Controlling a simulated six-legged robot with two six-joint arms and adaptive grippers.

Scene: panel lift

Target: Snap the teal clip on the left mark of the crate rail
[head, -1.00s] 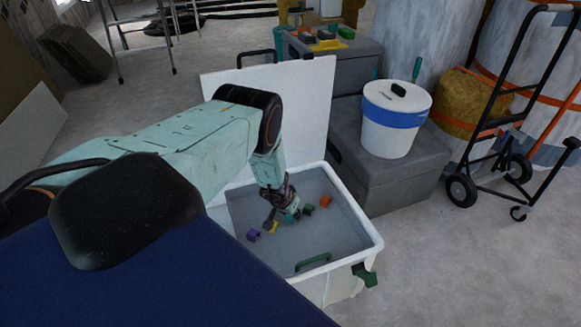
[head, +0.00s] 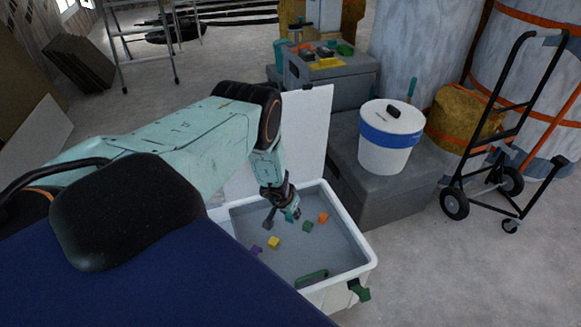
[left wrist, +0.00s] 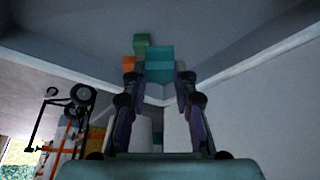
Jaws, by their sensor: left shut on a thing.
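The teal clip (left wrist: 159,62) is between the fingertips of my left gripper (left wrist: 159,82) in the left wrist view, and the gripper is shut on it. In the head view, my left gripper (head: 283,212) hangs inside the white crate (head: 367,262), over its grey floor. The teal clip (head: 292,213) shows as a small teal patch at the fingertips. A green clip (head: 307,225), an orange clip (head: 323,217), a yellow clip (head: 274,242) and a purple clip (head: 256,251) lie in the crate. I cannot make out the left mark on the rail. My right gripper is not in view.
The crate's white lid (head: 306,140) stands open behind it. A green handle (head: 311,276) is at the near side. Grey boxes (head: 385,185) with a white and blue bucket (head: 389,150) stand to the right. A hand truck (head: 500,140) is farther right.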

